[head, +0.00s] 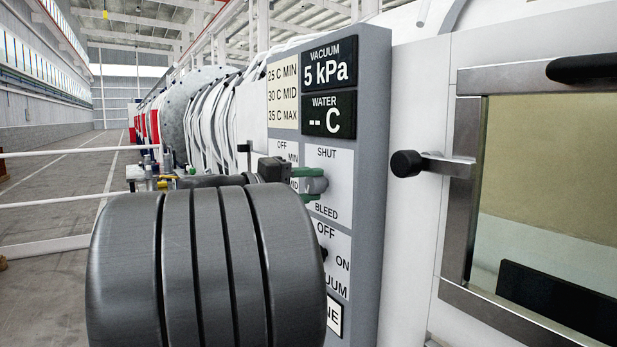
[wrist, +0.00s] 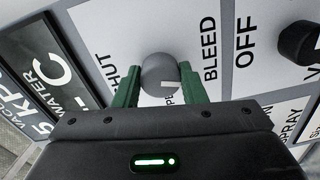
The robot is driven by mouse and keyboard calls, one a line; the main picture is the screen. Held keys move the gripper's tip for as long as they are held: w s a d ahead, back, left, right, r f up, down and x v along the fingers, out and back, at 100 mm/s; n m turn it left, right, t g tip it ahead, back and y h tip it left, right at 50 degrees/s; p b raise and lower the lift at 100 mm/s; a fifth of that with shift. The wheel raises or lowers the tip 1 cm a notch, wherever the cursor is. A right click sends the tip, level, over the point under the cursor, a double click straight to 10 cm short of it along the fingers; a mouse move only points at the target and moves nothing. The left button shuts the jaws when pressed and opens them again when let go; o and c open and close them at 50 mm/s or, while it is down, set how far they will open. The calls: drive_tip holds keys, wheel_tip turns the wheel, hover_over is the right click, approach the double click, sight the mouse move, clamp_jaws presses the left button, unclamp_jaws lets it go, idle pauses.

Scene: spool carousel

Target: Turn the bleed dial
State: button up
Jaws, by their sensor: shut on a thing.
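The bleed dial (wrist: 159,70) is a round grey knob on the white panel, between the words SHUT and BLEED. A short pale mark shows on the lower right of its face in the wrist view. My gripper (wrist: 158,84) has its green fingers on opposite sides of the dial and is shut on it. In the head view the dial (head: 316,183) shows partly behind my gripper (head: 309,184). My dark arm hides the panel's left part there. Lettering beneath the dial is partly hidden in the wrist view.
The vacuum display (head: 329,63) reads 5 kPa; the water display (head: 328,114) shows dashes. A black knob (wrist: 299,42) sits beside OFF, near the dial. A framed window door (head: 466,180) with a black-ended handle (head: 407,163) stands right of the panel.

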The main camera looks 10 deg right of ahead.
drive_tip(key=n+p, duration=0.1)
drive_tip(key=n, duration=0.1)
drive_tip(key=n+p, duration=0.1)
drive_tip(key=shift+r+n+p, duration=0.2)
drive_tip(key=shift+n+p, duration=0.2)
drive_tip(key=n+p, duration=0.6)
drive_tip(key=shift+n, duration=0.3)
drive_tip(key=shift+f+n+p, duration=0.15)
drive_tip(key=shift+n+p, duration=0.75)
drive_tip(key=shift+f, duration=0.1)
drive_tip(key=o, duration=1)
drive_tip(key=shift+w, duration=0.1)
drive_tip(key=shift+a, duration=0.15)
